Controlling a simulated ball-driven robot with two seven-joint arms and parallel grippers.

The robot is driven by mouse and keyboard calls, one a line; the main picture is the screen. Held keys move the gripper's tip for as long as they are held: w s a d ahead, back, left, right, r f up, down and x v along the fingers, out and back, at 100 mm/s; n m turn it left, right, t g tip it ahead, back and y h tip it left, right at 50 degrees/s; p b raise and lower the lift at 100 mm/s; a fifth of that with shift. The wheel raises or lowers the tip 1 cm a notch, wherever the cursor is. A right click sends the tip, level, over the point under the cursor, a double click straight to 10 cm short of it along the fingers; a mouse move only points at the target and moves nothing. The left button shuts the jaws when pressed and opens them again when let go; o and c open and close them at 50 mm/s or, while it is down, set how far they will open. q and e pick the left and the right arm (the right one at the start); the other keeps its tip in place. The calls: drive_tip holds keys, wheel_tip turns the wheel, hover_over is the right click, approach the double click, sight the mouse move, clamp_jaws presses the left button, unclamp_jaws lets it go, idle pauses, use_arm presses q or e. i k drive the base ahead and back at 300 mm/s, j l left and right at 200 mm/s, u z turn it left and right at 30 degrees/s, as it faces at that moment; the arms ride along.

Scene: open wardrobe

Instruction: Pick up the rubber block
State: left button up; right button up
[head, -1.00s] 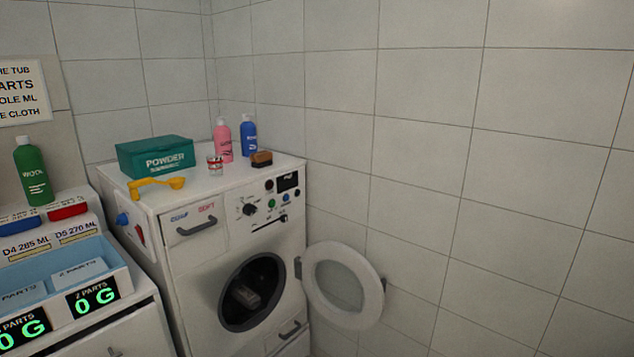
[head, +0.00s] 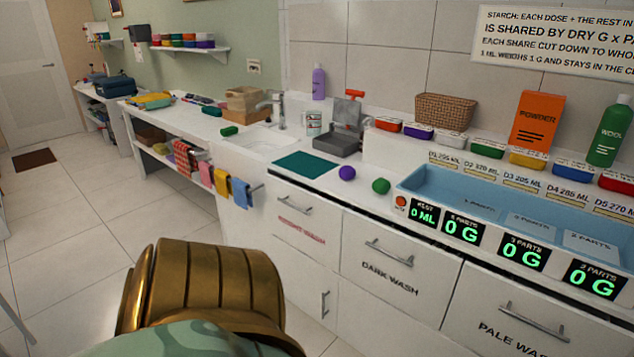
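I cannot say for certain which thing is the rubber block. A small green block (head: 229,131) lies on the white counter just left of the sink, and its material is too small to tell. Neither of my grippers is in the head view, so nothing shows of what they hold.
The counter holds a teal mat (head: 303,164), a purple ball (head: 347,173), a green ball (head: 381,186), a grey appliance (head: 337,144) and a wicker basket (head: 445,112). A blue trough (head: 450,187) stands at the right. Cloths hang below the sink.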

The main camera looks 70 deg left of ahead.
sight(382, 185)
drive_tip(key=u, duration=1.85)
drive_tip(key=i+j+z, duration=0.15)
drive_tip(key=i+j, duration=0.05)
